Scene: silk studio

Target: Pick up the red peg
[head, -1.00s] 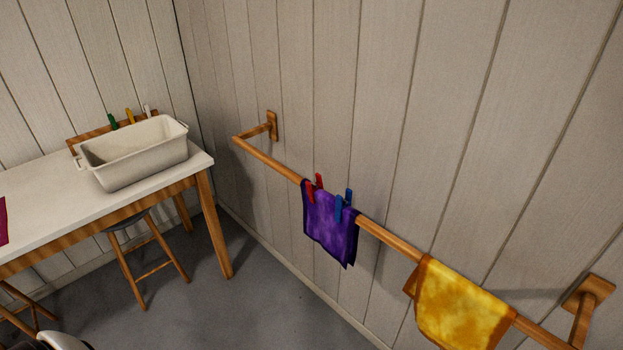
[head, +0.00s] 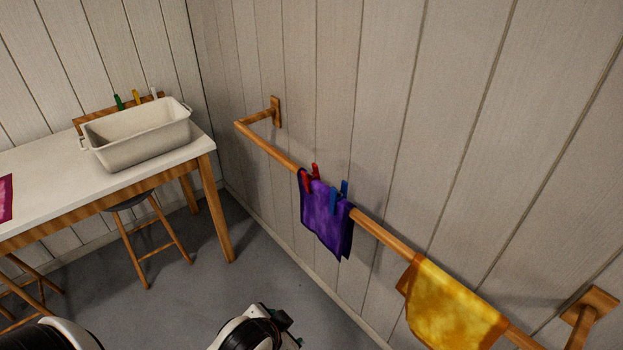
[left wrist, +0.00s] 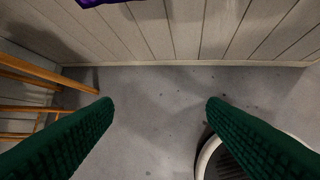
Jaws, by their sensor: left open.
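The red peg (head: 309,178) clips the upper left part of a purple cloth (head: 325,220) onto a wooden wall rail (head: 268,149). A blue peg (head: 338,197) clips the same cloth to its right. In the left wrist view, only the bottom edge of the purple cloth (left wrist: 100,2) shows at the top; the red peg is out of that view. My left gripper (left wrist: 160,103) is open and empty, its two green fingers wide apart above the grey floor. In the head view my arm parts show at the bottom edge, below the cloth. My right gripper is not seen.
A yellow cloth (head: 450,308) hangs on the rail further right. A white table (head: 60,185) at the left bears a cream basin (head: 140,140), with green, yellow and white pegs behind it. A stool (head: 150,240) stands under the table. The plank wall is close behind the rail.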

